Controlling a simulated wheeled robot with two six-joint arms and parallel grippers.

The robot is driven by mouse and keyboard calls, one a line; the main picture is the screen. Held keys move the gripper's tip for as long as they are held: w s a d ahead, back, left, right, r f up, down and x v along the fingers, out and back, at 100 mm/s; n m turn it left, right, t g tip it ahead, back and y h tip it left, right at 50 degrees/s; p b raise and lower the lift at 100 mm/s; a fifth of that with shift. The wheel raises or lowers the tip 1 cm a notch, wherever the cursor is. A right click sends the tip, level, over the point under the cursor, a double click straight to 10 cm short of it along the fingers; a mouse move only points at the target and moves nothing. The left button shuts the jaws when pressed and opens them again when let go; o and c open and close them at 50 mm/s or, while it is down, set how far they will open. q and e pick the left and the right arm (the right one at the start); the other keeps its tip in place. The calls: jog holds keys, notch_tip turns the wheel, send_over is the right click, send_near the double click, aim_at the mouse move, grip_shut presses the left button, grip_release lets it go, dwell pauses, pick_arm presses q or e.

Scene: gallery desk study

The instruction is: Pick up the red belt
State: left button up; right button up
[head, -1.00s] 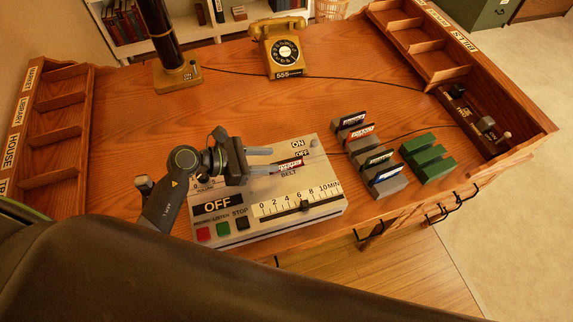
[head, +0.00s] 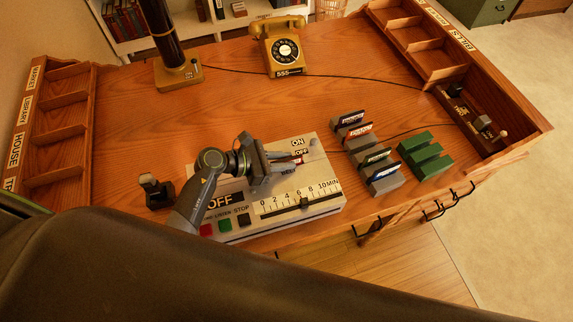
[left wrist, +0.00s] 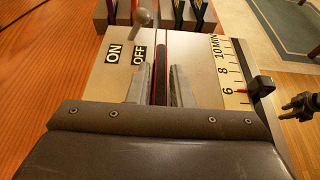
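The red belt (head: 299,160) is a thin upright piece with a red edge. It stands in the slot marked BELT on the grey desk machine (head: 318,178). It shows as a dark strip with a red edge in the left wrist view (left wrist: 160,72). My left gripper (head: 290,161) is over the machine, with one finger on each side of the belt. In the left wrist view, the fingers (left wrist: 163,88) look apart, with a narrow gap beside the belt. What seems to be my right gripper (left wrist: 298,106) shows small and dark beyond the desk's front edge.
Grey racks (head: 367,155) with several labelled belts and a green rack (head: 425,157) stand right of the machine. A lever knob (left wrist: 143,17) rises near ON/OFF. A telephone (head: 283,50) and a lamp base (head: 180,75) are at the back. The desk middle is clear.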

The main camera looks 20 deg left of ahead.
pick_arm(q)
grip_shut()
